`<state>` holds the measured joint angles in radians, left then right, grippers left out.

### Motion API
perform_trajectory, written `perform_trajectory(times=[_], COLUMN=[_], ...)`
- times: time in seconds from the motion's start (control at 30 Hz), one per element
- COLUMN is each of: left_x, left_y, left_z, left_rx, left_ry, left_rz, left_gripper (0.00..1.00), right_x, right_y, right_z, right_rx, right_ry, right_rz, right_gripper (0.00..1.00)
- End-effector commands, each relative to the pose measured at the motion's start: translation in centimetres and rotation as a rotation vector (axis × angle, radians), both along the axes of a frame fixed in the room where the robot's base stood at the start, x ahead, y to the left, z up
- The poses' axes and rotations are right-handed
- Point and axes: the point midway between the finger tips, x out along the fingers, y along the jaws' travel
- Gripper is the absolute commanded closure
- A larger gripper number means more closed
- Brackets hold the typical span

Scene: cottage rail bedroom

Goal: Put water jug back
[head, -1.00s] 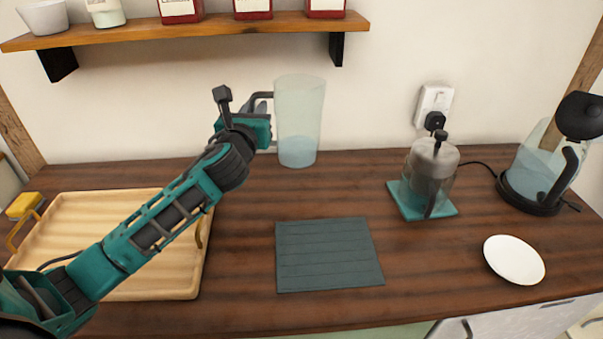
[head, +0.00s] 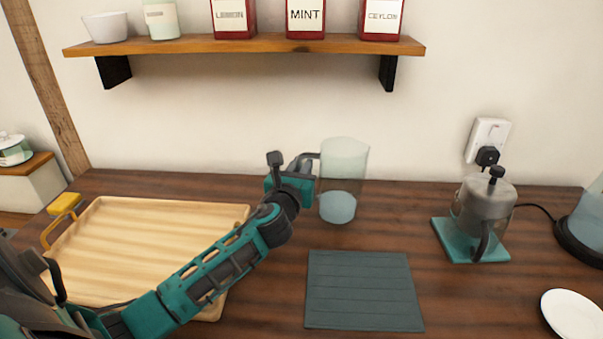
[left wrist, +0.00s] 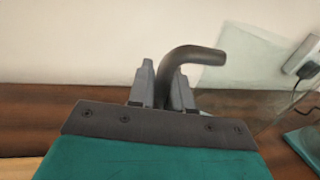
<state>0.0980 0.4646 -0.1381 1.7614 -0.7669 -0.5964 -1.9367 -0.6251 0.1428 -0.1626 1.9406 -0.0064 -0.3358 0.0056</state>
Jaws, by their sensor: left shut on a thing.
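The water jug (head: 342,168) is a clear, pale green pitcher with some bluish water in its lower part. It stands out upright at the back of the counter in the head view, near the wall. My left gripper (head: 306,168) is at its left side, shut on its dark handle. In the left wrist view the two fingers (left wrist: 162,88) close around the curved handle (left wrist: 190,55), and the jug's clear body (left wrist: 245,80) is to the right. Whether its base touches the counter is hard to tell. My right gripper is out of view.
A wooden tray (head: 90,225) lies left, under my left arm. A dark slatted mat (head: 362,290) lies in front of the jug. A french press (head: 485,207) on a teal coaster (head: 447,241) and a white plate (head: 573,315) are right. A shelf (head: 245,45) with tins hangs above.

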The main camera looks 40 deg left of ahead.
Motion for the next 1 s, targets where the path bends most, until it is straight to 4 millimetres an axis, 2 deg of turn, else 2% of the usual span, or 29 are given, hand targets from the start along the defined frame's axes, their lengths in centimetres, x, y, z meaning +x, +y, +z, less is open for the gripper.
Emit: perform_trajectory(times=[0.37, 0.4, 0.63, 0.93, 1.0], left_x=[0.04, 0.01, 0.01, -0.01, -0.61], left_y=[0.0, 0.01, 0.01, 0.01, -0.2], left_z=[-0.31, -0.43, -0.41, 0.0, -0.28], left_rx=[0.001, 0.002, 0.002, 0.001, 0.001], left_ry=[-0.007, -0.002, -0.002, -0.003, 0.0], left_rz=[-0.001, -0.001, -0.001, 0.0, -0.001], left_gripper=[1.0, 0.77, 0.56, 0.56, 0.56], right_x=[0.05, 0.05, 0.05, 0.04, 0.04], right_y=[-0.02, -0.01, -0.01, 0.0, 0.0], right_z=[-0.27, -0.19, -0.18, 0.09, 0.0], right_rx=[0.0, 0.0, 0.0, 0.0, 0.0], right_ry=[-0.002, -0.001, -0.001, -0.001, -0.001], right_rz=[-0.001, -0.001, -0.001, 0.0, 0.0], right_gripper=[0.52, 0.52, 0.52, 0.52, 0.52])
